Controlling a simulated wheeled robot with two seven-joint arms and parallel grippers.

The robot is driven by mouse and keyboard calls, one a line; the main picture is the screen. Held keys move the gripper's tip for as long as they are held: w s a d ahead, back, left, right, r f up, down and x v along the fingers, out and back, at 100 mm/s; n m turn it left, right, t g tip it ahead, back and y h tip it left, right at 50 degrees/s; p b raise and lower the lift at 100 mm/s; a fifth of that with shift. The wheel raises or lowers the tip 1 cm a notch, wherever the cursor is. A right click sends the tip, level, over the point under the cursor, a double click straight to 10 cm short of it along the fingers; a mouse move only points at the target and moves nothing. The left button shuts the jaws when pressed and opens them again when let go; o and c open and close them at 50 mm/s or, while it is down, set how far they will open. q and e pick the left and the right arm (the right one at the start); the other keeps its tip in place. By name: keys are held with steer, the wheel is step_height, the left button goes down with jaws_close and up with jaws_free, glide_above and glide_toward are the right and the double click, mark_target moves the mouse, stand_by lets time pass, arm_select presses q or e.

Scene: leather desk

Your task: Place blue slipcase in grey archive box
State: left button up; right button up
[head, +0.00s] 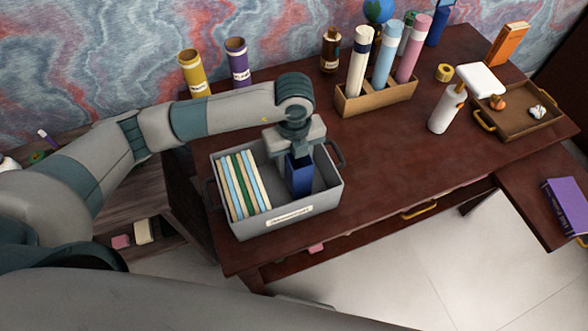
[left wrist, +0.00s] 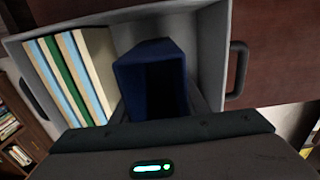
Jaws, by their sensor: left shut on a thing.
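The grey archive box (head: 328,203) stands on the desk near its front left corner, with a label on its front. Its wall also shows in the left wrist view (left wrist: 213,45). My left gripper (head: 297,158) points down into the box's right half and is shut on the blue slipcase (head: 299,178). The slipcase is upright, with its lower part inside the box. In the left wrist view the slipcase (left wrist: 140,85) shows its dark open side, to the right of the files. Whether it touches the box floor is hidden. My right gripper is not in view.
Several thin files (head: 240,186) fill the box's left side. A wooden holder (head: 377,100) with coloured tubes stands behind right. Yellow (head: 194,74) and purple (head: 238,62) canisters stand behind. A white bottle (head: 446,108) and brown tray (head: 520,122) are at right. The desk right of the box is clear.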

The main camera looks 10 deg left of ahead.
mark_target(294, 165)
arm_select(q)
steer(key=shift+f, duration=0.1)
step_height(294, 165, down, 2)
steer(key=shift+f+p, duration=0.2)
steer(key=shift+p, duration=0.4)
steer(key=shift+f, duration=0.55)
steer(key=shift+f, duration=0.2)
steer(key=o, duration=1.1)
steer(key=shift+r, duration=0.1)
